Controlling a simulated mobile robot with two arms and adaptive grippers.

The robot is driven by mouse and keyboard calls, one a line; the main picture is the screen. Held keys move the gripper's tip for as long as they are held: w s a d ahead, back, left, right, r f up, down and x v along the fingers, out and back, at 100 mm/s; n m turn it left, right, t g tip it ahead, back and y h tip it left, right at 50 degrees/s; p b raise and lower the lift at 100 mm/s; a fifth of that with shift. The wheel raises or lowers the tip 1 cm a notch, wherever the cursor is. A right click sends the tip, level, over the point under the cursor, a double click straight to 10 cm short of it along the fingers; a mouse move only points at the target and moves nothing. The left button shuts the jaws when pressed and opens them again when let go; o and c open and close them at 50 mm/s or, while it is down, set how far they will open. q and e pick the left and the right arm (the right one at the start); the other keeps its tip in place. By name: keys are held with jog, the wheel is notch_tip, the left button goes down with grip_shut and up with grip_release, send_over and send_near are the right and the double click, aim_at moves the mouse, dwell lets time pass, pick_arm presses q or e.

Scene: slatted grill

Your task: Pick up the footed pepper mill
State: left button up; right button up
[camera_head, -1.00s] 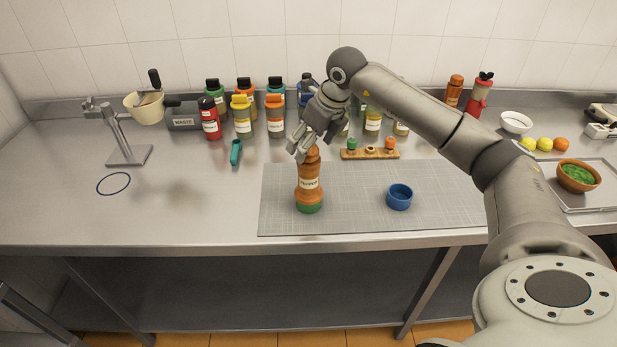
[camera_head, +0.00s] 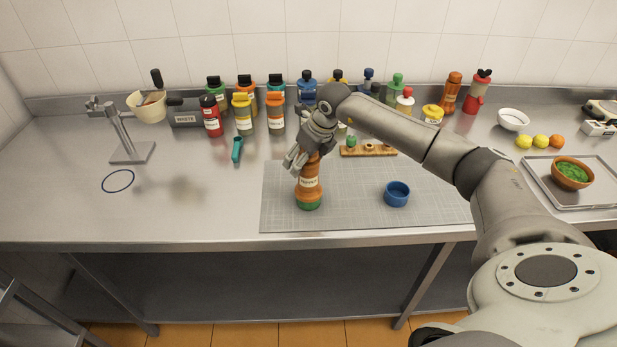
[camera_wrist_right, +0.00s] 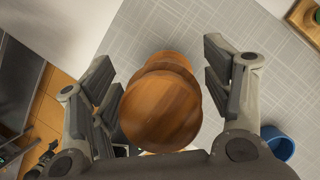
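The footed pepper mill (camera_head: 308,188) stands upright on the grey cutting mat (camera_head: 350,215), with a brown wooden body, a pale label and a green foot. My right gripper (camera_head: 303,160) is above and around its top in the head view. In the right wrist view, the mill's round wooden top (camera_wrist_right: 160,108) lies between the open fingers of my right gripper (camera_wrist_right: 158,90), with visible gaps on both sides. My left gripper is not in view.
A blue cup (camera_head: 397,196) stands on the mat to the right of the mill. A wooden rack (camera_head: 368,151) lies behind. Several bottles (camera_head: 243,115) line the back of the counter.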

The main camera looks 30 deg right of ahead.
jog(key=c, duration=1.4)
jog(key=shift+r, duration=0.1)
grip_shut()
jog(key=shift+w+r+b, duration=0.1)
jog(key=shift+r+b, duration=0.6)
jog(key=shift+b, duration=0.15)
jog(key=s+a+r+b, duration=0.6)
jog(key=s+a+r, duration=0.1)
jog(key=s+r, duration=0.4)
jog(key=shift+s+r+b, duration=0.3)
jog(key=shift+s+b, duration=0.1)
jog(key=shift+s, duration=0.25)
